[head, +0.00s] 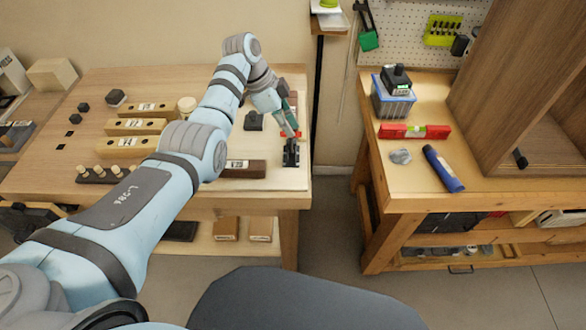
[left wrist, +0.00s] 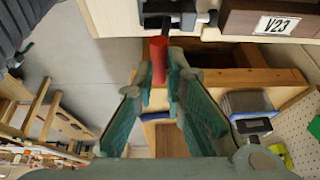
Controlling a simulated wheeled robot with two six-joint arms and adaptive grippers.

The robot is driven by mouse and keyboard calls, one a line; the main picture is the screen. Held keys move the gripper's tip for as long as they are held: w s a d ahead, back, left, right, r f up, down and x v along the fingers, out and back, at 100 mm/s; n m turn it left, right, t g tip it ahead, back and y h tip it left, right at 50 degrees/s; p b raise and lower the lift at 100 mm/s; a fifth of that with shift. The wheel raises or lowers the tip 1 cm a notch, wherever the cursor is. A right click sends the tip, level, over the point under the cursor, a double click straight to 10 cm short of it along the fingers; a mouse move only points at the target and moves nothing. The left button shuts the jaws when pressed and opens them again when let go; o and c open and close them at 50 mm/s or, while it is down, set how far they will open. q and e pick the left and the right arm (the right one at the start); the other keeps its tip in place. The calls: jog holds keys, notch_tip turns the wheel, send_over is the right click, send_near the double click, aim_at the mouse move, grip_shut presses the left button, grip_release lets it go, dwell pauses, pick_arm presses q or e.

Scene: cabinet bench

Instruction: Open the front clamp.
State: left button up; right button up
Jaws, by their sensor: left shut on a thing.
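The front clamp (head: 291,156) is a black clamp at the right edge of the left bench, beside a dark brown block. In the left wrist view the clamp body (left wrist: 172,12) is at the top, with its red handle (left wrist: 158,62) extending toward my fingers. My left gripper (head: 290,127) reaches down over the clamp. In the left wrist view its teal fingers (left wrist: 158,68) are shut on the red handle near their tips. In the head view the fingers partly hide the handle. I cannot tell the jaw gap of the clamp. My right gripper is not in view.
The brown block (head: 243,169) lies left of the clamp, labelled V23 in the left wrist view (left wrist: 270,22). Light wooden blocks (head: 135,127) lie further left. The right bench (head: 405,175) carries a red level (head: 414,132) and a blue cylinder (head: 442,168). A floor gap separates the benches.

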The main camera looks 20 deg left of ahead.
pick_arm(q)
jog(key=shift+s+f, duration=0.1)
jog(key=shift+f, duration=0.3)
jog(key=shift+w+a+f+b, duration=0.15)
jog(key=shift+w+b, duration=0.1)
jog(key=shift+b, duration=0.35)
jog(key=shift+c, duration=0.2)
jog(key=o, duration=0.7)
jog(key=shift+w, duration=0.15)
jog(key=shift+c, duration=0.2)
jog(key=shift+w+r+p, duration=0.25)
jog(key=shift+w+p, duration=0.05)
jog(key=shift+w, duration=0.05)
notch_tip(320, 180, up, 7)
jog(key=p, duration=0.7)
jog(key=shift+f, duration=0.2)
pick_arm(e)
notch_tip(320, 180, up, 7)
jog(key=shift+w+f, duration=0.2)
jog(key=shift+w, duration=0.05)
